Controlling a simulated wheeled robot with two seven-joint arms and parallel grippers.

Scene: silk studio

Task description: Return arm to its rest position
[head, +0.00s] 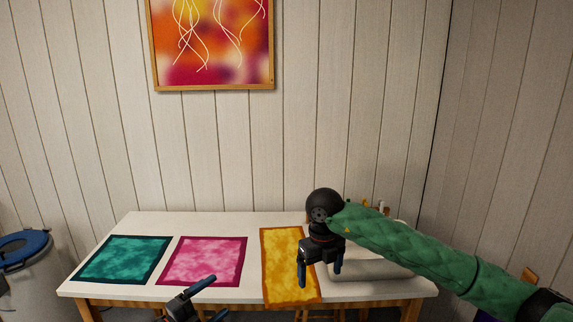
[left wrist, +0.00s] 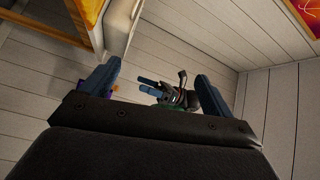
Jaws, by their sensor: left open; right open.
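My right arm comes in from the right in a green quilted sleeve. Its gripper (head: 306,272) points down over the yellow cloth (head: 280,250) on the white table, with its blue fingers apart and nothing seen between them. Whether it touches the cloth I cannot tell. My left gripper (head: 208,299) is low in the head view, in front of the table's front edge below the pink cloth. In the left wrist view the left gripper (left wrist: 160,88) has its two blue fingers wide apart and empty. My other gripper shows beyond them there.
A teal cloth (head: 124,260) and a pink cloth (head: 203,261) lie flat on the white table (head: 180,220). A pale roll (head: 370,266) lies at the table's right, partly behind my right arm. A blue-rimmed drum (head: 25,246) stands at far left. A framed picture (head: 212,40) hangs above.

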